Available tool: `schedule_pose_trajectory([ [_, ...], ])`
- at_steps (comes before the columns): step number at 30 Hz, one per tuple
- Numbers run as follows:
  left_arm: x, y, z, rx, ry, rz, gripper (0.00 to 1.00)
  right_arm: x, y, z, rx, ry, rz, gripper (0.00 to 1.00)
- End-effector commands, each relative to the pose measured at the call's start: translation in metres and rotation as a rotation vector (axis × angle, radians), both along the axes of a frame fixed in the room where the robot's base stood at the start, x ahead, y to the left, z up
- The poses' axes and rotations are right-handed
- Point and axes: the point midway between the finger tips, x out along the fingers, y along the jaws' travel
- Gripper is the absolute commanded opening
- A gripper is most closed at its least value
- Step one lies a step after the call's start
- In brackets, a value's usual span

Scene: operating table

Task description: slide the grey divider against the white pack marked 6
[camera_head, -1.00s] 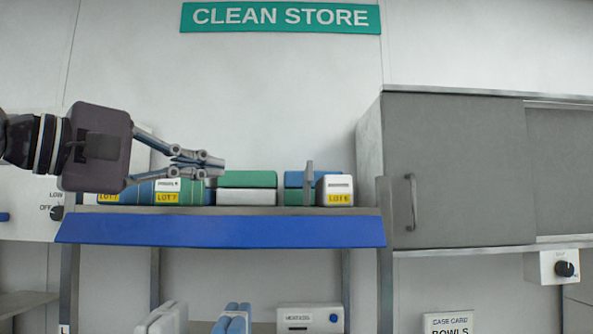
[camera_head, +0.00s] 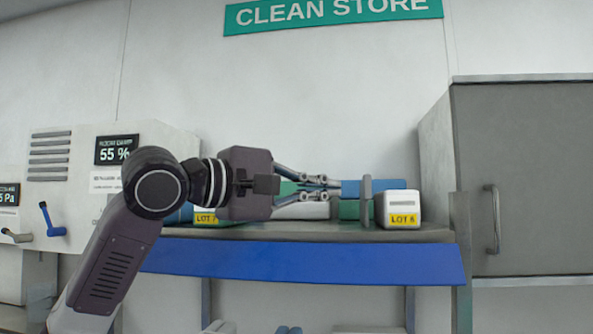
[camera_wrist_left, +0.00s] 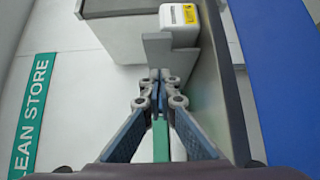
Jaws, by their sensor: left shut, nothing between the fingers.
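The grey divider (camera_head: 366,200) stands upright on the shelf, just left of the white pack marked 6 (camera_head: 402,209), with a narrow gap between them in the head view. In the left wrist view the divider (camera_wrist_left: 157,50) is ahead of the fingertips and the white pack (camera_wrist_left: 182,25) is just beyond it. My left gripper (camera_head: 333,188) is shut and empty, pointing right at the divider from its left side. In the left wrist view its tips (camera_wrist_left: 159,78) are close to the divider; I cannot tell if they touch. My right gripper is not in view.
The shelf has a blue front strip (camera_head: 300,261). A grey cabinet (camera_head: 530,180) stands to the right.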

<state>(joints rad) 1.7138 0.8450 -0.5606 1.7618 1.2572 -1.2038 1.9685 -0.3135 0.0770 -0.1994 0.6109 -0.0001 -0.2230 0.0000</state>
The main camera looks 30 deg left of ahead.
Motion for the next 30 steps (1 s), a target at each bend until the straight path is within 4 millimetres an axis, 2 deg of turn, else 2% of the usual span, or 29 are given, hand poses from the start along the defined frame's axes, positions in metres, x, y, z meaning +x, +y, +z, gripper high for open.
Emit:
schedule_pose_trajectory([
  [1, 0.000, -0.010, 0.005, 0.004, -0.002, -0.005, 0.00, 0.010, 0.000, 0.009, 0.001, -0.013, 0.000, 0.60],
  [3, 0.002, -0.019, 0.004, 0.004, -0.005, -0.004, 0.00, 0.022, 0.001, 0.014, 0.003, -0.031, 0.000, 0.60],
  [7, 0.005, -0.030, 0.003, 0.003, -0.004, -0.003, 0.00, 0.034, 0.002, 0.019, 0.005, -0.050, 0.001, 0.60],
  [18, 0.007, -0.034, 0.000, 0.001, -0.003, -0.003, 0.00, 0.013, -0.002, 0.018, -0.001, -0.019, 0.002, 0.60],
  [23, 0.008, -0.038, 0.000, 0.002, -0.003, -0.005, 0.00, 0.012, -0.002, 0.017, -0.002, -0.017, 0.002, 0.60],
  [30, 0.012, -0.055, 0.000, 0.001, -0.002, -0.005, 0.00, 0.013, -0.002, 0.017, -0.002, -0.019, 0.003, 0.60],
])
